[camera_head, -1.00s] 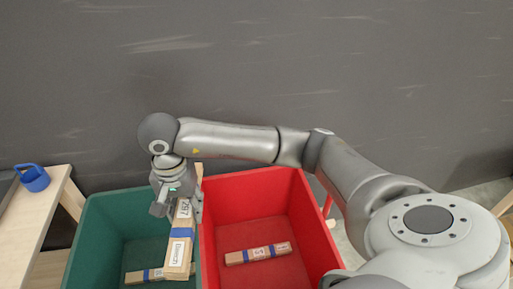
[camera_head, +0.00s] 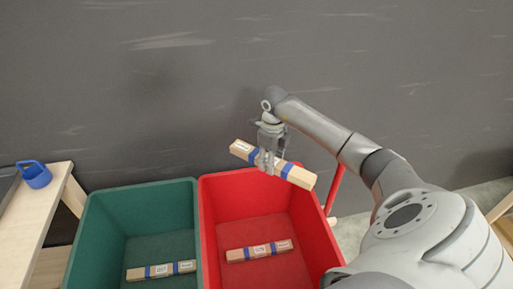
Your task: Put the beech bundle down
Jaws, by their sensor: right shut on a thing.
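The beech bundle (camera_head: 301,177) is a pale wooden block with blue bands and white labels. My right gripper (camera_head: 267,163) is shut around its middle and holds it in the air, slanting down to the right, over the back part of the red crate (camera_head: 235,203). The label writing is too small to read now. My left gripper is not in view.
A similar banded bundle (camera_head: 259,251) lies in the red crate. Another banded bundle (camera_head: 160,271) lies in the green crate (camera_head: 103,232), left of the red one. A blue object with a handle (camera_head: 37,178) stands on a wooden table (camera_head: 35,212) at the left. A dark wall is behind.

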